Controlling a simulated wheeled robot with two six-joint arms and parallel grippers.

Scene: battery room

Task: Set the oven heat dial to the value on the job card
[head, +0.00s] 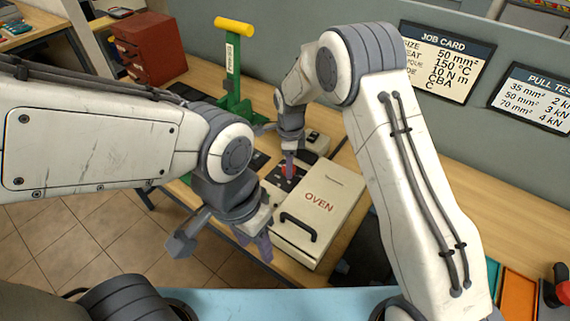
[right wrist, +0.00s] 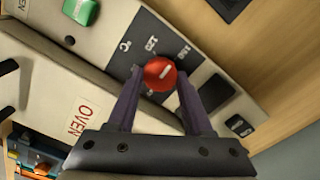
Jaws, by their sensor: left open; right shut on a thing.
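The white oven (head: 345,200) stands on the bench with its lid down. Its round red heat dial (right wrist: 166,84) sits on a dark panel (right wrist: 205,70) and has a white pointer mark. My right gripper (head: 289,166) is shut on the dial, one finger on each side. The job card (head: 440,62) on the grey partition shows 150 °C on its heat line, with its left edge partly hidden by my right arm. My left gripper (head: 264,243) is open and empty at the oven's front left.
A green tool with a yellow handle (head: 234,27) stands behind the oven, near a red-brown drawer box (head: 150,45). A pull test card (head: 535,98) hangs at right. A green switch (right wrist: 80,10) is on the oven panel. My right arm crosses over the bench.

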